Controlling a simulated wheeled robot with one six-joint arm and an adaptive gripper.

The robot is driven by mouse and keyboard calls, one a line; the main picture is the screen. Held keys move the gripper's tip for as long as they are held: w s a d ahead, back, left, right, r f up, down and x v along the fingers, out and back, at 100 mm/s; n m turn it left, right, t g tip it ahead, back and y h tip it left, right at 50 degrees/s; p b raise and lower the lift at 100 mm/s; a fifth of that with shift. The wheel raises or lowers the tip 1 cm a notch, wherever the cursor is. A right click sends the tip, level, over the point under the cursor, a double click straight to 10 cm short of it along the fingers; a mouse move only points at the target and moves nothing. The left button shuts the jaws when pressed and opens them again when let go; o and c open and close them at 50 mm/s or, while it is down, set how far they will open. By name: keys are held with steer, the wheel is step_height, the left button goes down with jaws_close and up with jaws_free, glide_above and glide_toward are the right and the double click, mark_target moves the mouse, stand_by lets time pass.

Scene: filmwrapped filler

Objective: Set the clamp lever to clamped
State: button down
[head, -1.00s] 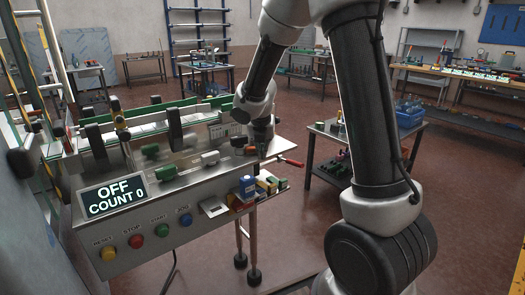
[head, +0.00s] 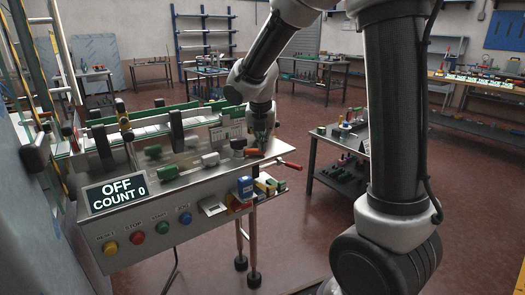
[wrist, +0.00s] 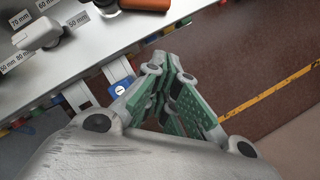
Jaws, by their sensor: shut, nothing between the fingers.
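The grey machine panel (head: 185,178) carries several handles. An orange handle (head: 252,152) lies by its right end, and a red-tipped lever (head: 290,165) sticks out past that end. No clamp label is readable, so I cannot tell which is the clamp lever. My gripper (head: 264,146) is low over the panel's right end, close to the orange handle. In the wrist view its green-padded fingers (wrist: 165,65) are shut and empty. The orange handle (wrist: 145,4) is cut by the top edge there, apart from the fingers. Contact with the red-tipped lever cannot be judged.
A white knob (wrist: 38,34) stands among millimetre labels. A green handle (head: 164,172) and a display (head: 116,195) reading OFF, COUNT 0 sit left on the panel. A blue box (head: 245,187) hangs at the front right. A dark side table (head: 330,142) stands right, with open floor between.

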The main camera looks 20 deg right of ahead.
steer(key=shift+v, duration=1.15)
steer(key=shift+d, duration=0.1)
steer(key=s+d+r+m, duration=0.2)
steer(key=s+m, duration=0.7)
steer(key=m, duration=0.1)
steer(key=s+d+r+m+y, duration=0.1)
steer(key=s+d+r+m, duration=0.1)
steer(key=s+m, duration=0.7)
steer(key=s+d+r+m+y, duration=0.1)
steer(key=s+d+r+m, duration=0.1)
steer(key=s+m, duration=0.8)
steer(key=shift+d+m+t, duration=0.3)
steer(key=shift+d+m, duration=0.15)
steer(key=shift+m, duration=0.15)
